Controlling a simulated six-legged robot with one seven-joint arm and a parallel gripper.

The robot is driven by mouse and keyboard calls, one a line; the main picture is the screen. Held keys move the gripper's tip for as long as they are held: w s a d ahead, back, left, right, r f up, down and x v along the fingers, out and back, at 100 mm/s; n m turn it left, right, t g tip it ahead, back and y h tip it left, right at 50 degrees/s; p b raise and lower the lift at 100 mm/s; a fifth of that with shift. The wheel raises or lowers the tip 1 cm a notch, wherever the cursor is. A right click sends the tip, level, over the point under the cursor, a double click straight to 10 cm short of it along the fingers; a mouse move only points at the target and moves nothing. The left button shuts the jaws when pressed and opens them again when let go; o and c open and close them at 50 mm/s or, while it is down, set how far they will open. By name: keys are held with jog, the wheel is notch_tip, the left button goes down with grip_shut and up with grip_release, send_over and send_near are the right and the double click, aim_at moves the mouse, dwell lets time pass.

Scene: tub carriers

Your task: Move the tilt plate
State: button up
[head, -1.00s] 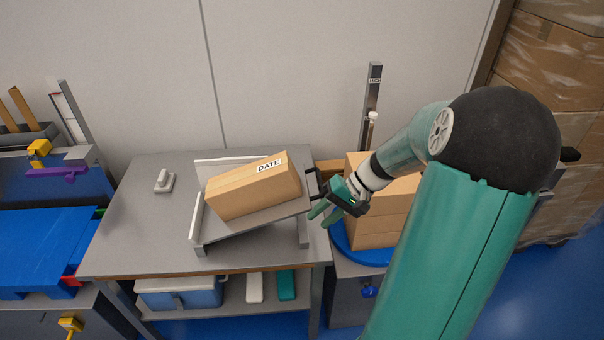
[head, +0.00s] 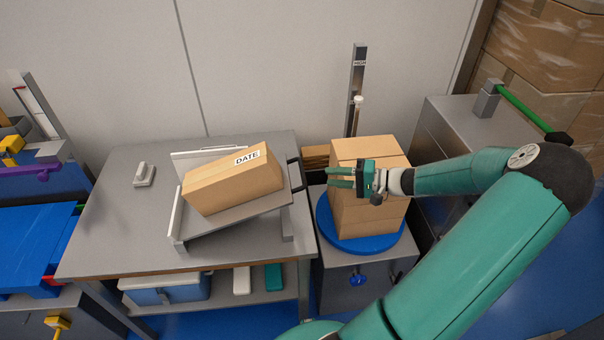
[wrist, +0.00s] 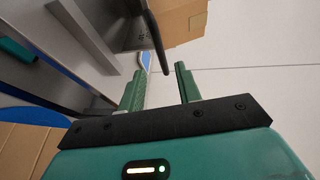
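The tilt plate (head: 235,215) is a grey plate on the metal table, sloping up to the right, with a cardboard box labelled DATE (head: 232,180) on it. A black handle (head: 299,174) stands at its raised right end. My gripper (head: 329,177) is to the right of the handle, in front of stacked cartons, fingers pointing left. In the wrist view my green fingers (wrist: 161,78) are spread and empty. The dark handle bar (wrist: 157,42) appears just beyond the fingertips, between their lines; I see no contact.
A blue turntable (head: 362,244) carries cartons (head: 367,215) right of the table (head: 120,235). A post (head: 355,90) stands behind them. A grey cabinet (head: 460,125) with a green-handled lever (head: 520,105) is at right. A small grey block (head: 144,174) lies on the table's left.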

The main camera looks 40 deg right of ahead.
aim_at(303, 173)
jog(key=x, duration=0.9)
jog(key=shift+w+a, duration=0.25)
jog(key=shift+w, duration=0.05)
grip_shut()
